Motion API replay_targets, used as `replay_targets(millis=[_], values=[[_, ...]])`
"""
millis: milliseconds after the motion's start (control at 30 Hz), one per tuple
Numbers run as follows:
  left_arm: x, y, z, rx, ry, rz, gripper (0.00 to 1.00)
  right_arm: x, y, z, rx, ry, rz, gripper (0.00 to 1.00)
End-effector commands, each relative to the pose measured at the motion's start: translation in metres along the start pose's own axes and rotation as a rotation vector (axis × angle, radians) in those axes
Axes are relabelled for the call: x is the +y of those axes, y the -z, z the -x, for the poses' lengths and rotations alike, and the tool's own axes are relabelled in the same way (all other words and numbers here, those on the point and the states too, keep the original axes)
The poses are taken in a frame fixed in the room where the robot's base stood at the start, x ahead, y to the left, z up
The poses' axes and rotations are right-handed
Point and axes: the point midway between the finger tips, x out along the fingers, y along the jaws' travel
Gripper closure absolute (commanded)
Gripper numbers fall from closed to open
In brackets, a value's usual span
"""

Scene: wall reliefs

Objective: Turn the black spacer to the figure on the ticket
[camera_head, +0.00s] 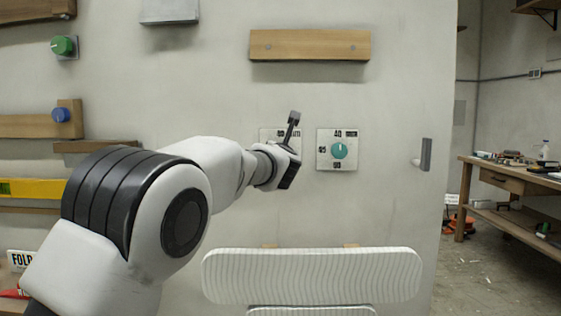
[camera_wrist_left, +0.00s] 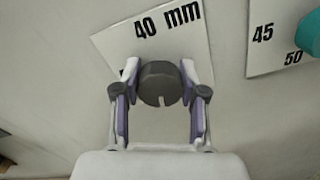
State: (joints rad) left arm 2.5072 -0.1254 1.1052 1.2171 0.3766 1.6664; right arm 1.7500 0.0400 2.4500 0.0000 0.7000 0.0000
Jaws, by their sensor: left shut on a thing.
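The black spacer (camera_wrist_left: 160,84) is a dark round knob with a light notch on its rim at the lower side in the left wrist view. My left gripper (camera_wrist_left: 161,78) is shut on it, one finger on each side. Its plate (camera_wrist_left: 190,42) is white and reads "40 mm" above the knob; the rest of the dial is mostly hidden by the gripper. In the head view my left arm covers the spacer, and part of the plate (camera_head: 267,134) shows behind. I cannot make out a separate ticket. My right gripper is not in view.
A teal knob (camera_head: 339,151) on a white plate marked 40, 45 and 50 sits just right. A grey handle (camera_head: 426,155) juts from the wall further right. A wooden bar (camera_head: 310,45) is above and a ribbed white panel (camera_head: 312,276) below.

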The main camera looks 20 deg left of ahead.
Motion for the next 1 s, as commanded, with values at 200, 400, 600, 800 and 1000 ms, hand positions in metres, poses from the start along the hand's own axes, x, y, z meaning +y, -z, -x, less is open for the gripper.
replay_targets(millis=[200, 400, 600, 800, 1000], values=[[0.001, -0.001, 0.0, -0.005, -0.003, 0.128, 0.93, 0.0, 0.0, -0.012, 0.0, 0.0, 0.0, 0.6], [0.002, -0.001, 0.0, -0.003, -0.003, 0.191, 0.93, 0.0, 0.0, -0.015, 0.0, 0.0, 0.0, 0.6], [0.002, -0.002, 0.0, -0.002, -0.003, 0.211, 0.93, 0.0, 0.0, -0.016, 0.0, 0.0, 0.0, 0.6], [0.002, -0.002, 0.0, -0.002, -0.002, 0.211, 0.93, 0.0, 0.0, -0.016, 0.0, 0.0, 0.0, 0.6], [0.001, -0.001, 0.0, -0.001, -0.002, 0.21, 0.32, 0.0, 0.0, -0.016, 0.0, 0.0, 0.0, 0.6]])
